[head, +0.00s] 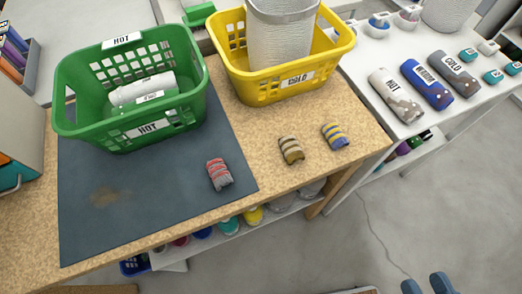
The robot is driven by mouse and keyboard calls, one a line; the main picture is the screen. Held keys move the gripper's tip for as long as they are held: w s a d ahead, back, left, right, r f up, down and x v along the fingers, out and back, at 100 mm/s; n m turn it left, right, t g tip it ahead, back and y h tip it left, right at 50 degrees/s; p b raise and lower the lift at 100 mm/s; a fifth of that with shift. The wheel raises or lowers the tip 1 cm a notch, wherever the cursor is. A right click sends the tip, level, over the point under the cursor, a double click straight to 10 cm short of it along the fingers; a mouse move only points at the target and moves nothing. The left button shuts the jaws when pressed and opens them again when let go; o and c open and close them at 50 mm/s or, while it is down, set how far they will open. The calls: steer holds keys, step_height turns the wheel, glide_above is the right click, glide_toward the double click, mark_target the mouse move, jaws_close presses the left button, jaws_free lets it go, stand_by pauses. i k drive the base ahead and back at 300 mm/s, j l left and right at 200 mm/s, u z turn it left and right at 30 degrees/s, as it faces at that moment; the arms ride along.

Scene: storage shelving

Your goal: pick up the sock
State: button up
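Three rolled striped socks lie on the table, and I cannot tell which one the task names. A red and grey sock (219,175) lies on the dark mat near its right edge. A brown and tan sock (291,150) lies on the bare tabletop to its right. A blue and yellow sock (335,136) lies farther right, near the table's corner. My gripper (427,284) shows only in part at the bottom right edge. Its two blue-grey fingers are apart with nothing seen between them. It is over the floor, well away from the socks.
A green basket (190,112) labelled HOT, with a white item inside, stands on the dark mat (150,205). A yellow basket (240,88) labelled COLD holds a paper roll. A white table (375,62) at right bears several labelled rolls.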

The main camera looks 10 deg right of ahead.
mark_target(289, 146)
steer(key=j+u, duration=0.35)
steer(key=u, duration=0.15)
steer(key=i+j+u, duration=0.15)
steer(key=j+u, duration=0.15)
steer(key=u, duration=0.15)
